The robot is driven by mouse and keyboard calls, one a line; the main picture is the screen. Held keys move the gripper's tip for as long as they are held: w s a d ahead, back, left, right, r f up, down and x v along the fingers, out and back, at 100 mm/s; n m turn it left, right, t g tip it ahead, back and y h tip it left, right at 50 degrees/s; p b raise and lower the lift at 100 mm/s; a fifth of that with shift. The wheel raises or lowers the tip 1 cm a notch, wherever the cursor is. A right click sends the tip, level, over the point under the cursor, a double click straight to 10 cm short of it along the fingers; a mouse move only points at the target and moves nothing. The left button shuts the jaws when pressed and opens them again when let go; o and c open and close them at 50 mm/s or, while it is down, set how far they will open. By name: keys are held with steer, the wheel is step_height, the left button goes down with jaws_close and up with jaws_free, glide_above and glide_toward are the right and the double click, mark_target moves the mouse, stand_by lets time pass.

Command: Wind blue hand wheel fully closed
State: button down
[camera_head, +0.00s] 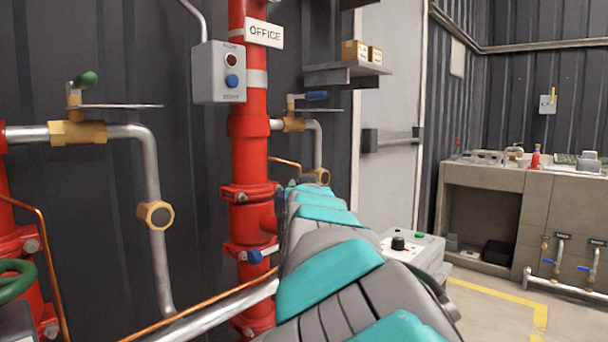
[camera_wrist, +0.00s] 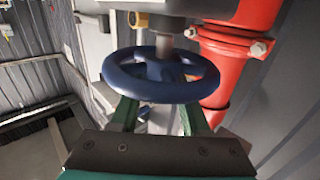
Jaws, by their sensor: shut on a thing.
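The blue hand wheel (camera_wrist: 160,92) fills the middle of the wrist view, on a grey vertical stem. My gripper (camera_wrist: 160,112) has its two green fingers at the left and right of the wheel, reaching up to its rim. The gripper is shut on the wheel. The fingertips are partly hidden by the rim. In the head view my own teal and grey arm stretches forward and hides the wheel and the gripper.
A red vertical pipe (camera_head: 249,150) with flanges stands left of my arm. A grey box with buttons (camera_head: 219,73) and an OFFICE sign (camera_head: 264,33) are on it. A green-handled valve (camera_head: 78,130) is at left. A grey control box (camera_head: 412,249) stands right of my arm. Floor is free at right.

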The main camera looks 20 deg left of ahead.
steer(key=shift+r+m+t+h+p, duration=0.3)
steer(key=shift+m+h+p, duration=0.45)
steer(key=shift+p, duration=0.8)
steer(key=shift+f+h+p, duration=0.15)
steer(key=shift+h+p, duration=0.1)
steer(key=shift+p, duration=0.05)
steer(key=shift+c, duration=1.9)
jaws_free()
steer(key=shift+f, duration=0.1)
